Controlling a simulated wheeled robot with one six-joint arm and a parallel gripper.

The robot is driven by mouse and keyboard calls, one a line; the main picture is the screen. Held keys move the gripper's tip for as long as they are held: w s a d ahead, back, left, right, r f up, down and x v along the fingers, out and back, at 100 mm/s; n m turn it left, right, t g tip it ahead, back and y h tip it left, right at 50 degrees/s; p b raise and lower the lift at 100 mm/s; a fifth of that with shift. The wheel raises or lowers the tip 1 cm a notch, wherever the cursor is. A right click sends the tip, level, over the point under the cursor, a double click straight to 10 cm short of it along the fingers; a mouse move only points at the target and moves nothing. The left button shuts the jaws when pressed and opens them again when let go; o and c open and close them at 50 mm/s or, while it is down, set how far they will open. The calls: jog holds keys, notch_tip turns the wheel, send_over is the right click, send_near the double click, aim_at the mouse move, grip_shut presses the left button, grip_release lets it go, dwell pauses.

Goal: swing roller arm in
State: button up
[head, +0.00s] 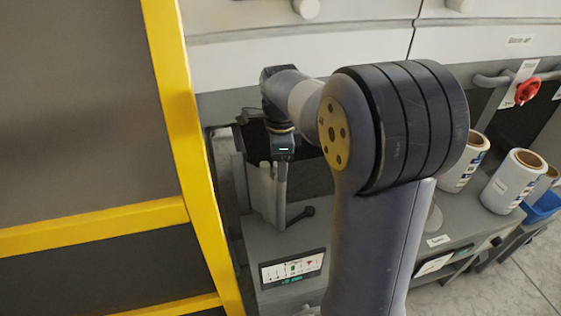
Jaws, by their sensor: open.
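My gripper (275,185) hangs down in front of the machine at centre left, below my dark wrist. Its pale fingers look apart, and nothing shows between them. A dark lever with a round black knob (308,211) sticks out to the right just below the fingers, above the grey machine bed. It may be part of the roller arm; I cannot tell whether the gripper touches it. My large arm joint covers much of the bay to the right, so the rest of the roller arm is hidden or unclear.
A yellow frame (184,140) stands close on the left. A small display panel (292,269) sits below the gripper. White label rolls (514,181) stand on the right, near a red knob (527,91) and a blue bin (543,207). Pale panels (300,45) close off the top.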

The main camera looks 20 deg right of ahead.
jog(key=shift+c, duration=0.4)
grip_shut()
jog(key=s+d+n+p, duration=0.3)
jog(key=s+d+n, duration=0.4)
jog(key=n, duration=0.4)
jog(key=shift+s+d, duration=0.15)
jog(key=shift+d, duration=0.45)
dwell(0.5)
jog(key=shift+o, duration=0.4)
grip_release()
jog(key=shift+d, duration=0.1)
